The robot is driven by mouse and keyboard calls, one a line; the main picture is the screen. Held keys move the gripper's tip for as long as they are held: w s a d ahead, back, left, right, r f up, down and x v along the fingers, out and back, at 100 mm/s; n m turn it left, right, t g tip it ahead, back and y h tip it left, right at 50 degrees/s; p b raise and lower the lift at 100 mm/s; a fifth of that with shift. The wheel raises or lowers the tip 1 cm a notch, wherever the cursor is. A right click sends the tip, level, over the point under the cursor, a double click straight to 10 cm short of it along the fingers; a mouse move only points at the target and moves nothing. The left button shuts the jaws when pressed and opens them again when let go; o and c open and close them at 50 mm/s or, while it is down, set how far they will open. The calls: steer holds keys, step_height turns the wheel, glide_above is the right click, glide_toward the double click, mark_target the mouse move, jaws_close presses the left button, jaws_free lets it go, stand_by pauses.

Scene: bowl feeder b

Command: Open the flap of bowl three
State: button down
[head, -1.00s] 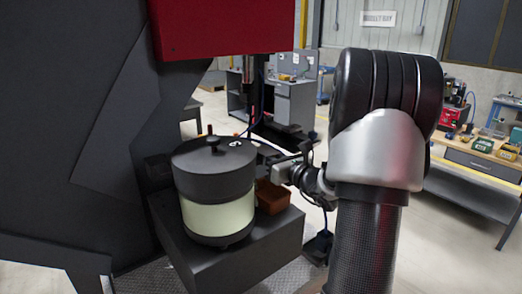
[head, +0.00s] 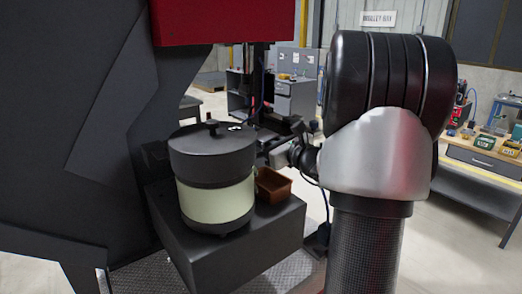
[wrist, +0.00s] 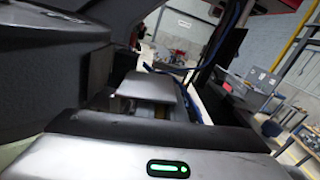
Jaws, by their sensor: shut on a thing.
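The bowl (head: 216,203) is a drum with a cream band and a black upper part, standing upright on a dark block. Its black top (head: 190,140) carries a small knob and a white mark that is too small to read with certainty. My gripper (head: 270,156) is at the right side of the bowl, near its upper rim, mostly hidden by the bowl and my arm. In the wrist view my gripper (wrist: 150,95) is shut at the dark side of the bowl (wrist: 50,75). What it grips looks like the flap, but the jaws hide most of it.
A brown open box (head: 272,186) stands on the dark block (head: 250,250), right of the bowl and below my gripper. A large dark machine frame (head: 75,140) with a red part (head: 222,20) above closes off the left. A workbench (head: 480,165) stands at the far right.

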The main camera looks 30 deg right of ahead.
steer(key=shift+r+n+b, duration=0.15)
steer(key=shift+n+b, duration=0.25)
steer(key=shift+n, duration=0.1)
steer(key=c, duration=2.1)
jaws_free()
steer(key=s, duration=0.5)
steer(key=s+d+b, duration=0.1)
steer(key=s, duration=0.5)
steer(key=s+d, duration=0.1)
steer(key=s, duration=0.5)
steer(key=shift+s+d, duration=0.15)
